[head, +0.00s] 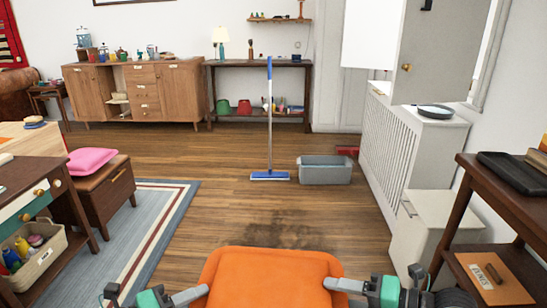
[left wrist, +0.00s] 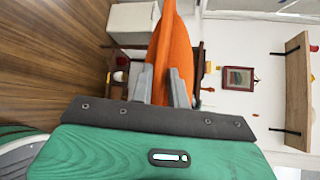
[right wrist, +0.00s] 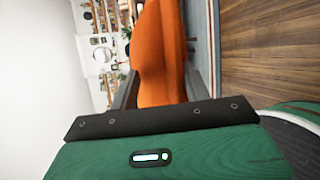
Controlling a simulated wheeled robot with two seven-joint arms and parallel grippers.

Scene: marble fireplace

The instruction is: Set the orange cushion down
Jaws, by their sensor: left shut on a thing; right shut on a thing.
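The orange cushion (head: 270,275) is at the bottom middle of the head view, held up in front of me between my two grippers. Its near edge is cut off by the frame. My left gripper (head: 203,291) is shut on the cushion's left edge, and the left wrist view shows the cushion (left wrist: 172,60) between its fingers. My right gripper (head: 330,284) is shut on the right edge, and the right wrist view shows the cushion (right wrist: 160,55) between its fingers.
A brown bench (head: 105,198) at left bears a pink cushion (head: 91,160). A mop (head: 269,120) and grey tub (head: 325,170) stand ahead, beyond a dark floor stain (head: 285,233). A white cabinet (head: 435,220) and dark shelf (head: 510,200) are at right. The middle wooden floor is open.

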